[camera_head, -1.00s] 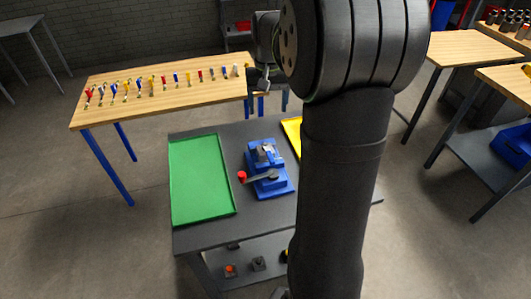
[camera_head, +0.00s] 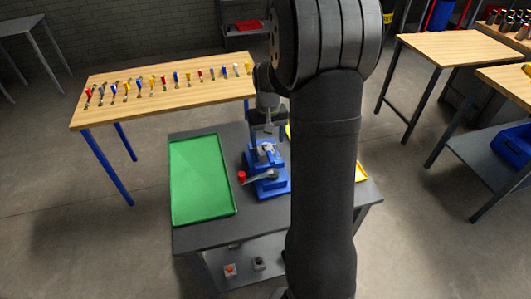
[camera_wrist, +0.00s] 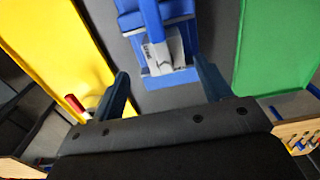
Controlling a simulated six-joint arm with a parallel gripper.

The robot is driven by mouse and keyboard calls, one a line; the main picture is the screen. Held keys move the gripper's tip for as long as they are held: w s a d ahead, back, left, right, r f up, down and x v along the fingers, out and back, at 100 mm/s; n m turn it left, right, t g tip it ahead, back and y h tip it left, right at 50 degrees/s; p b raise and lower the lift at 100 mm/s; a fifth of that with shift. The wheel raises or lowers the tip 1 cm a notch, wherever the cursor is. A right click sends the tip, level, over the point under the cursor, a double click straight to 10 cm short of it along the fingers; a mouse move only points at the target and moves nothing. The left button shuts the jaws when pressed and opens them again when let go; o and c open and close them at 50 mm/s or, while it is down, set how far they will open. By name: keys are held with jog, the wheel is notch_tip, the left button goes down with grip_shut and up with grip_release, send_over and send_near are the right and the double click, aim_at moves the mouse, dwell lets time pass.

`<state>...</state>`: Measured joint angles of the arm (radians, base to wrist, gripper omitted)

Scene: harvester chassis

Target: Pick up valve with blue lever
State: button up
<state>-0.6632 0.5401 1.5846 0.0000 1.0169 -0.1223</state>
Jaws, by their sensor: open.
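A blue vise (camera_head: 270,187) stands on the dark bench, with a silver part (camera_head: 266,152) at its top. In the wrist view, a blue bar (camera_wrist: 150,18), which looks like a valve's blue lever, reaches over the vise to a silver piece (camera_wrist: 167,54). Whether that piece is the valve body or a vise jaw I cannot tell. My gripper (camera_wrist: 161,68) is open, its fingers on either side of the silver piece and apart from it. In the head view, my gripper (camera_head: 267,126) is over the back of the vise, partly hidden by my arm.
Several valves with coloured levers, some blue, stand in a row on the wooden table (camera_head: 170,98). A green tray (camera_head: 203,185) lies left of the vise and a yellow tray (camera_head: 361,172) right of it. The vise handle has a red knob (camera_head: 242,177).

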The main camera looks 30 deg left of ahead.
aim_at(265, 145)
jog(key=f, duration=0.5)
jog(key=shift+s+a, duration=0.25)
jog(key=shift+c, duration=0.4)
jog(key=c, duration=1.3)
jog(key=shift+r, duration=0.1)
